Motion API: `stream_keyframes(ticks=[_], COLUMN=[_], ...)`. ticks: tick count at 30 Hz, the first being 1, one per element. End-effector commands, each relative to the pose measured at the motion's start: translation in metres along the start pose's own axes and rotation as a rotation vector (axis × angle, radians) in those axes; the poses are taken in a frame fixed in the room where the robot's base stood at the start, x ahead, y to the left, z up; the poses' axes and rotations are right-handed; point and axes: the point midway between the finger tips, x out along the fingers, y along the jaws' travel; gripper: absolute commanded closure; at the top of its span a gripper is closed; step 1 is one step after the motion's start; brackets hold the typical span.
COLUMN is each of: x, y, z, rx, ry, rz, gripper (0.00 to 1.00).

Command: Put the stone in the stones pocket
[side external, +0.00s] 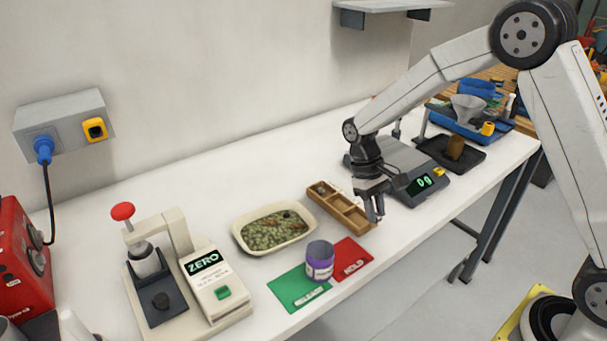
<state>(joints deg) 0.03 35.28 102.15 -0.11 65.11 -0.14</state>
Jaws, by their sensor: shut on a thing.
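My gripper (374,211) points down by the near right end of the wooden tray (357,222). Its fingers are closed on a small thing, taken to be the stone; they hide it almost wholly. The tray has a row of small pockets, and the fingertips overlap the near right pocket in this view. I cannot tell how high they are above it. A small dark bit (321,188) lies in the far left pocket. No pocket label can be read, so I cannot tell which is the stones pocket.
A cream dish (243,243) of green grains stands left of the tray. A purple jar (320,262) stands on the green card (292,290) beside the red card (350,256). A scale (432,184) sits behind my gripper. A tester (205,270) marked ZERO is at front left.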

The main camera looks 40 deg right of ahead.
Motion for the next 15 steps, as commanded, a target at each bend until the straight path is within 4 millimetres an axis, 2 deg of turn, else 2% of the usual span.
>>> stream_keyframes(ticks=[8, 15], x=[-0.001, -0.0047], y=[-0.0006, -0.0018], z=[-0.0015, -0.006], rx=[0.088, 0.343], ry=[0.0, 0.001], rz=[-0.037, -0.144], gripper=[0.96, 0.96])
